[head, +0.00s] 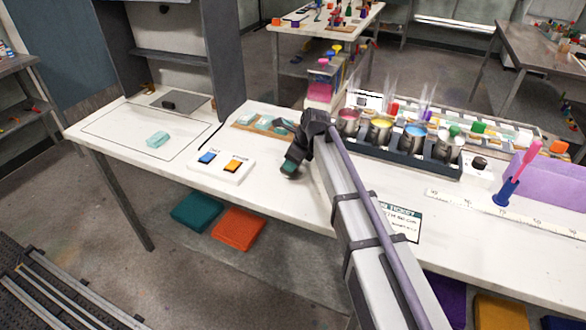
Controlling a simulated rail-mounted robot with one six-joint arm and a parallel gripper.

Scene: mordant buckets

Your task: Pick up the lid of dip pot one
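A dark rack (405,160) on the bench holds a row of metal dip pots. Pink liquid shows in the leftmost pot (348,121), yellow in the second pot (379,130) and blue in the third pot (414,134); these look uncovered, with steam above. The rightmost pot (445,146) has its contents hidden. I cannot read which pot is number one, and no lid is clearly visible. My gripper (290,167) points down over the white bench, left of the rack. A small green patch shows at its tip; the fingers are too small to judge.
A switch box (223,166) with blue and orange buttons lies left of my gripper. A wooden tray (262,124) with pale teal pieces lies behind it. A teal piece (158,139) lies far left.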

